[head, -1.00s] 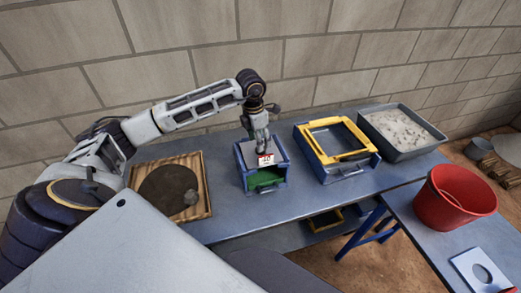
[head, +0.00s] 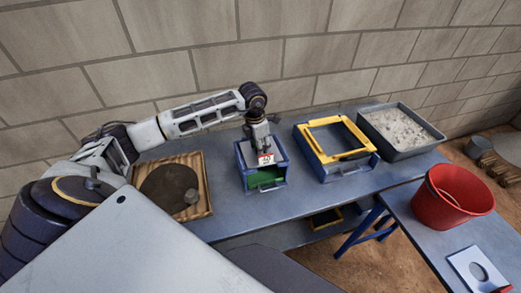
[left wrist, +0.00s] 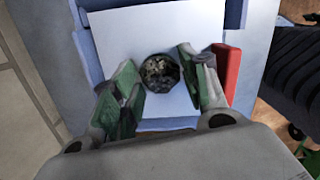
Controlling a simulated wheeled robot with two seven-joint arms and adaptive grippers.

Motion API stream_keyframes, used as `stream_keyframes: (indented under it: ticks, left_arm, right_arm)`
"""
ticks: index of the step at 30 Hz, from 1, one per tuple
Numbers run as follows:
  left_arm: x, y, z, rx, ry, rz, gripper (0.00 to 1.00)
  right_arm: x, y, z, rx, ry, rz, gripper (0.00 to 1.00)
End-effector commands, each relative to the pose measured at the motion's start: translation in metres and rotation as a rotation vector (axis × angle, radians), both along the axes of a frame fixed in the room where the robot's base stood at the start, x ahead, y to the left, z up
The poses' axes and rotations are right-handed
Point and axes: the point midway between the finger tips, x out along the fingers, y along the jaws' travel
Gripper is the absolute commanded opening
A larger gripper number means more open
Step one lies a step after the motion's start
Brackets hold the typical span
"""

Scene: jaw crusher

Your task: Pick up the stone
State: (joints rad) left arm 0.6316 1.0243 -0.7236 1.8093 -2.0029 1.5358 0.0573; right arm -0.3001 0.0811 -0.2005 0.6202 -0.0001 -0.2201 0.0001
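A dark, rough, roundish stone (left wrist: 161,71) lies on the pale floor inside the blue box-shaped machine (head: 246,182) on the table. My left gripper (left wrist: 155,72) is above this box with its green-padded fingers apart, one on each side of the stone. A gap shows at the left finger; the right fingertip is very close to the stone, and I cannot tell if it touches. In the head view the gripper (head: 260,146) hides the stone. My right gripper is not in view.
The wooden tray (head: 205,205) is left of the box. A yellow-framed blue box (head: 340,172) and a grey bin of pale gravel (head: 427,147) stand to the right. A red bucket (head: 454,196) is on the right table. A red block (left wrist: 228,75) is close to the right finger.

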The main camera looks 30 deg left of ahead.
Motion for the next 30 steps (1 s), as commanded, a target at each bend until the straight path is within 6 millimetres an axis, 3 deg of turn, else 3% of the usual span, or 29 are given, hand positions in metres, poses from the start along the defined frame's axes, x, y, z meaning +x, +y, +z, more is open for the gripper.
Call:
stream_keyframes:
  ticks: [1,7,20,30]
  left_arm:
    - [0.000,0.000,0.000,0.000,0.000,0.000,0.33]
    - [0.000,0.000,0.000,0.000,-0.001,0.000,0.10]
    - [0.000,0.000,0.011,0.000,-0.001,0.000,0.10]
    - [0.001,0.000,0.055,0.000,-0.004,0.000,0.09]
  right_arm:
    - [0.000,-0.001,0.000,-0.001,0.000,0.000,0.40]
    - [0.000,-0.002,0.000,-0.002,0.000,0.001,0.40]
    - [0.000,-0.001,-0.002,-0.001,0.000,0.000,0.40]
    - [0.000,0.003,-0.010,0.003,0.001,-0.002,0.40]
